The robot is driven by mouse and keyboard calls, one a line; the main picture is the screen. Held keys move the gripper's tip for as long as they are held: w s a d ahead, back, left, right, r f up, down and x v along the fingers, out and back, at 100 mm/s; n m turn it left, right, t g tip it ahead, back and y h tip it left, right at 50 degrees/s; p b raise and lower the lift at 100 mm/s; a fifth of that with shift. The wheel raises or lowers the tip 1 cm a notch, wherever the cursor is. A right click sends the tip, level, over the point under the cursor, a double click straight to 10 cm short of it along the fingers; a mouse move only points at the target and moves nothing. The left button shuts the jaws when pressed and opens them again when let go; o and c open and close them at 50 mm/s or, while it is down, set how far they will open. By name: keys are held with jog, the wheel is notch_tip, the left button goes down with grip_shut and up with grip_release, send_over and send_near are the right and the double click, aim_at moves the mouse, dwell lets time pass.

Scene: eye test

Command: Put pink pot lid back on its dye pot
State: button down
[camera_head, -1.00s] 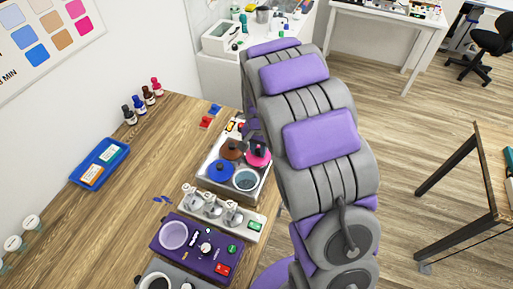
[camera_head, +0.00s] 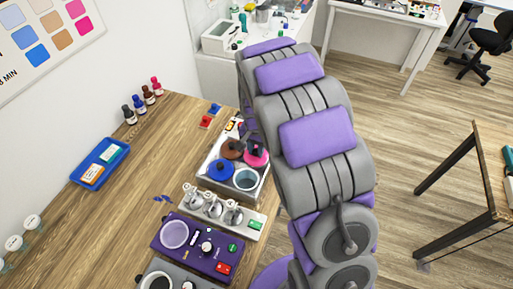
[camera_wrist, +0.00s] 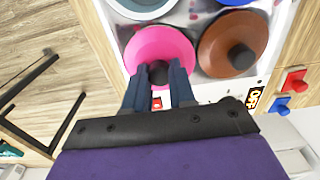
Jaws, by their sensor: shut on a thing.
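The pink pot lid (camera_wrist: 155,40) is a round disc with a black knob. My gripper (camera_wrist: 159,69) is shut on that knob, one dark finger on each side. The lid lies over one position of the silver dye-pot unit (camera_wrist: 189,14), covering what is under it. I cannot tell whether it touches its pot or hovers just above. In the head view the lid (camera_head: 256,163) shows beside the brown lid (camera_head: 231,150) and the blue lid (camera_head: 220,171). An uncovered pot (camera_head: 245,180) with grey-blue content stands in front of it.
The brown lid (camera_wrist: 226,45) is close to the right of the pink one in the wrist view. Red (camera_head: 205,122) and blue (camera_head: 215,109) small blocks lie behind the unit. A metal rack (camera_head: 222,213) and a purple device (camera_head: 195,248) stand in front.

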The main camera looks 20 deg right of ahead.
jog(key=shift+f, duration=0.3)
dwell(0.5)
jog(key=c, duration=0.9)
grip_release()
jog(key=shift+o, duration=0.5)
jog(key=shift+o, duration=1.3)
jog(key=shift+r+p, duration=1.4)
jog(key=shift+r, duration=1.6)
